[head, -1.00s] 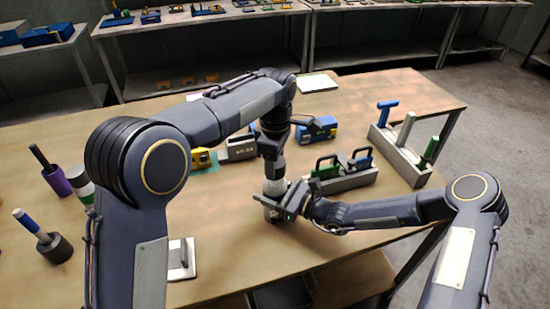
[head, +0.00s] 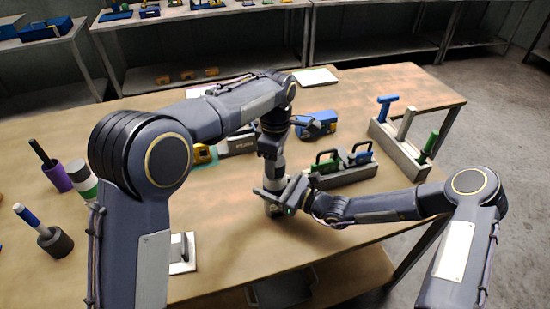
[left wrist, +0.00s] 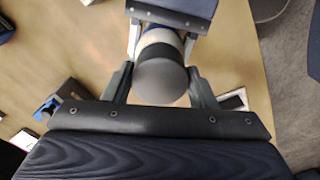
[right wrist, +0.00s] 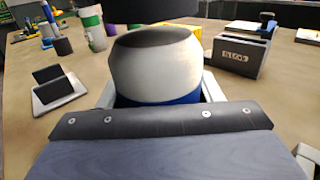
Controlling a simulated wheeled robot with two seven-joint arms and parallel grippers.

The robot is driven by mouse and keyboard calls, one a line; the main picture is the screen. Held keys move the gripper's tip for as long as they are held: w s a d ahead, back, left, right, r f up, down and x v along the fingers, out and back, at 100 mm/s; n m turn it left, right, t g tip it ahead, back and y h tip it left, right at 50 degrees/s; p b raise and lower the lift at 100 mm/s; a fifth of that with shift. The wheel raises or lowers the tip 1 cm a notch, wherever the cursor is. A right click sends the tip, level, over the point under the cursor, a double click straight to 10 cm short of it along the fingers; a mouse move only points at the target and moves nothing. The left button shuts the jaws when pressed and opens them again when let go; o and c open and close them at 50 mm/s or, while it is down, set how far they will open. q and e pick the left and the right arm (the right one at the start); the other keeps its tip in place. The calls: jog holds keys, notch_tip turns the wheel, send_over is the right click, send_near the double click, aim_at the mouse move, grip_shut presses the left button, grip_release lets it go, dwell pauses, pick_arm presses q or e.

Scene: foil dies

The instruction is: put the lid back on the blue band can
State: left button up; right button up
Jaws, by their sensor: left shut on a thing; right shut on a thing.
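The blue band can (right wrist: 158,75) is white with a blue band low down and a dark round top; it also shows in the head view (head: 279,172). My right gripper (head: 285,196) is shut around its lower part and holds it about upright. My left gripper (head: 270,145) is above the can, shut on the dark round lid (left wrist: 160,80). In the right wrist view the lid's dark underside (right wrist: 165,10) is just above the can's top, with a narrow gap between them. The fingers partly hide the can in the head view.
A grey tray with green and blue handled pieces (head: 340,175) stands close right of the can. A green-banded can (head: 83,182), a purple cup (head: 57,178) and a dark cup (head: 55,243) stand at left. A tool rack (head: 395,148) is at right. A white plate (head: 182,266) lies near the front edge.

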pick_arm(q)
jog(key=shift+f, duration=0.6)
dwell(0.3)
jog(key=o, duration=1)
notch_tip(320, 180, up, 12)
jog(key=shift+f, duration=0.1)
pick_arm(e)
jog(key=o, duration=1.5)
